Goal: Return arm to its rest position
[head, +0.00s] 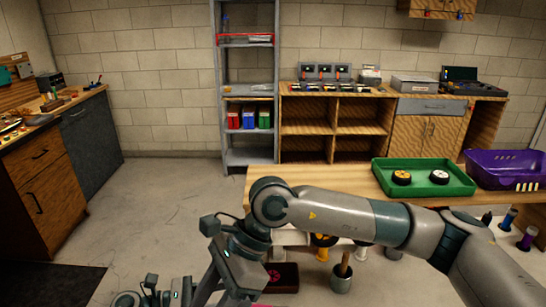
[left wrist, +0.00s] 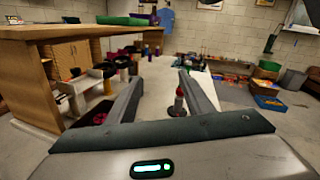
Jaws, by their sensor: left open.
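My left gripper (left wrist: 160,76) is open in the left wrist view, its two fingers spread and nothing between them. In the head view an arm of mine comes in from the right, crosses in front of the wooden table (head: 300,176) and bends down at a joint left of the table's middle. Its far end runs towards the bottom edge, and I make out no fingers there. More jointed parts of mine show at the bottom left.
A green tray (head: 465,187) with two wheels (head: 401,177) and a purple basket (head: 505,168) stand on the table. A grey shelf (head: 247,158) and cabinets line the back wall. The floor (head: 160,200) at left is clear.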

